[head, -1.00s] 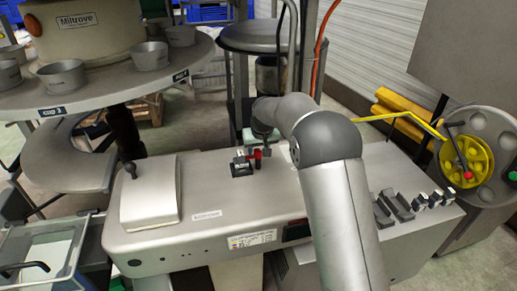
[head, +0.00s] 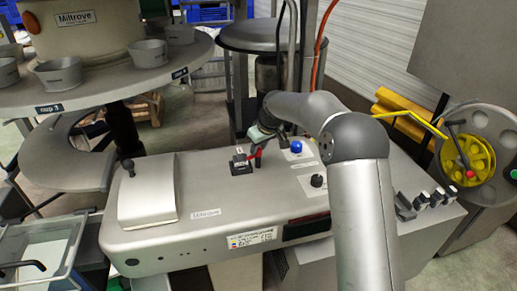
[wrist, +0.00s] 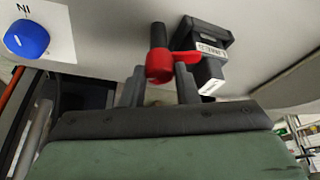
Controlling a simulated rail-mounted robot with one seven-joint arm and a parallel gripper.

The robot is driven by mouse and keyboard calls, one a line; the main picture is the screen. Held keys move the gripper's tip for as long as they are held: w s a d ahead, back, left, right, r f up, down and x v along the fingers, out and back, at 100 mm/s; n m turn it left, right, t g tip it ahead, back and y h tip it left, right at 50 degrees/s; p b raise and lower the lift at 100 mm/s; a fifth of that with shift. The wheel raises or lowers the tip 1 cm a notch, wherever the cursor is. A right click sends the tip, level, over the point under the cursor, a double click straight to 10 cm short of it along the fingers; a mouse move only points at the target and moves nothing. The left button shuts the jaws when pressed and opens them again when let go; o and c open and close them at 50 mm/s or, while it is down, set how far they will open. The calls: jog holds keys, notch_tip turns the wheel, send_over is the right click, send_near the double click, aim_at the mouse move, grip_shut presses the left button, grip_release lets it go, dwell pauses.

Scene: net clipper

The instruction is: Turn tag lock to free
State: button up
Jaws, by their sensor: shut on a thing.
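The tag lock is a red lever with a round hub on a dark upright post, on the grey machine top. It shows in the head view (head: 254,156) and in the wrist view (wrist: 160,66). Its red arm points right in the wrist view, towards a black block (wrist: 203,47) with a white label. The block also shows in the head view (head: 240,166), just left of the lever. My gripper (wrist: 159,80) has its two grey fingers on either side of the red hub and is shut on it. In the head view my gripper (head: 260,138) comes down from behind the lock.
A blue knob (head: 296,147) and a black knob (head: 317,181) sit on white plates to the right. A grey cover (head: 148,190) with a lever is at the left. Several small clips (head: 422,200) stand at the machine's right end.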

jog(key=n+g+y, duration=0.1)
jog(key=n, duration=0.2)
jog(key=shift+w+d+n, duration=0.1)
jog(key=shift+w+n, duration=0.05)
jog(key=shift+n, duration=0.25)
jog(key=n+g+p, duration=0.1)
jog(key=n+p, duration=0.1)
jog(key=n, duration=0.1)
jog(key=shift+r+n+y, duration=0.15)
jog(key=shift+n+y, duration=0.15)
jog(key=n+g+p, duration=0.1)
jog(key=n+p, duration=0.1)
jog(key=n, duration=0.1)
jog(key=shift+w+g, duration=0.15)
jog(key=shift+g, duration=0.15)
jog(key=shift+n+g+p, duration=0.5)
jog(key=shift+n+p, duration=0.4)
jog(key=shift+n, duration=0.4)
jog(key=o, duration=1)
